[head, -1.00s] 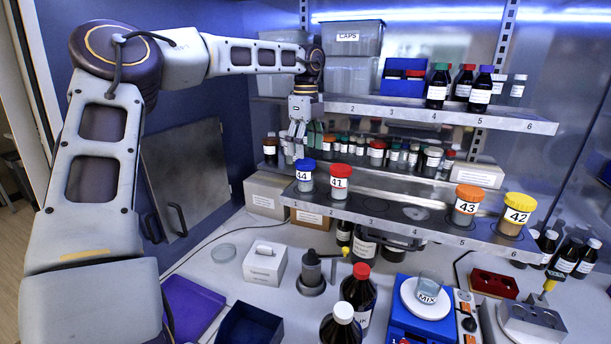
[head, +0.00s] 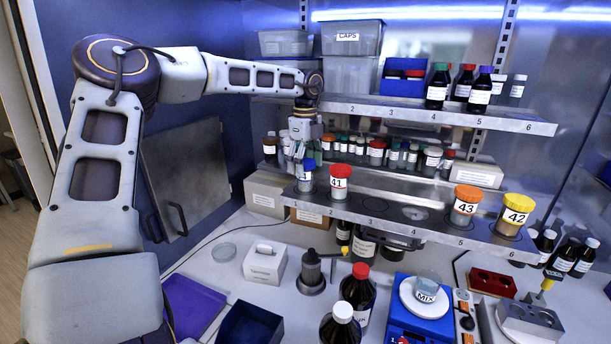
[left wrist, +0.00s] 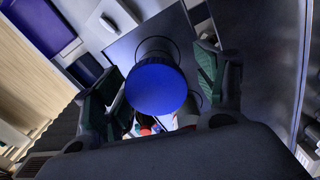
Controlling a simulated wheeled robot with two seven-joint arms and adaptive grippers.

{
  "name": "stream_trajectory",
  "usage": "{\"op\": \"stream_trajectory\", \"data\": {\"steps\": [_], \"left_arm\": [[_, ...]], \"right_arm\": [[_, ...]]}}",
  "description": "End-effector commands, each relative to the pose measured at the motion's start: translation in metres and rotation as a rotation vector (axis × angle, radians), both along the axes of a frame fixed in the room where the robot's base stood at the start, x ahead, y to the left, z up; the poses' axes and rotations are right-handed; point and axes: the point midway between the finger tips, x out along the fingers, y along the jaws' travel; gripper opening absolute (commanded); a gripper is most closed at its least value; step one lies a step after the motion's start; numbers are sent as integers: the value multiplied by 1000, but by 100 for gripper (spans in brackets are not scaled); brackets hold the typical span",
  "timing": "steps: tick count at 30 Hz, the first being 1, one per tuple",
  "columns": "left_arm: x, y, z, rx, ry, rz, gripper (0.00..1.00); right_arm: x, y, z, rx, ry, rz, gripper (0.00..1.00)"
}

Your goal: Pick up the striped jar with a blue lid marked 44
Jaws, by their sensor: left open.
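The jar with a blue lid (head: 308,165) stands at the left end of the lower shelf, at position 1, partly hidden by my gripper; its 44 label is mostly covered now. My left gripper (head: 298,160) is at this jar, pointing down, with its fingers open. In the left wrist view the round blue lid (left wrist: 156,90) sits between the two green-padded fingers of the open gripper (left wrist: 160,88), with gaps on both sides. My right gripper is not in view.
The red-lidded jar 41 (head: 340,182) stands just right on the same shelf (head: 420,228). Jars 43 (head: 465,206) and 42 (head: 514,214) stand farther right. The upper shelf (head: 400,110) with bottles and bins is above. Small bottles line the back.

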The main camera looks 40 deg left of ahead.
Motion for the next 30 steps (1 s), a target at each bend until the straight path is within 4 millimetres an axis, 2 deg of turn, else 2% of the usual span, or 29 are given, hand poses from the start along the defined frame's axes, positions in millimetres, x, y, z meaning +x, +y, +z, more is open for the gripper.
{"op": "stream_trajectory", "data": {"steps": [15,30], "left_arm": [[-5,-1,-42,-2,0,1,72],[-5,-1,-44,-1,-1,1,70]], "right_arm": [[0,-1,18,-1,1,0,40],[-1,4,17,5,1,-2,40]]}}
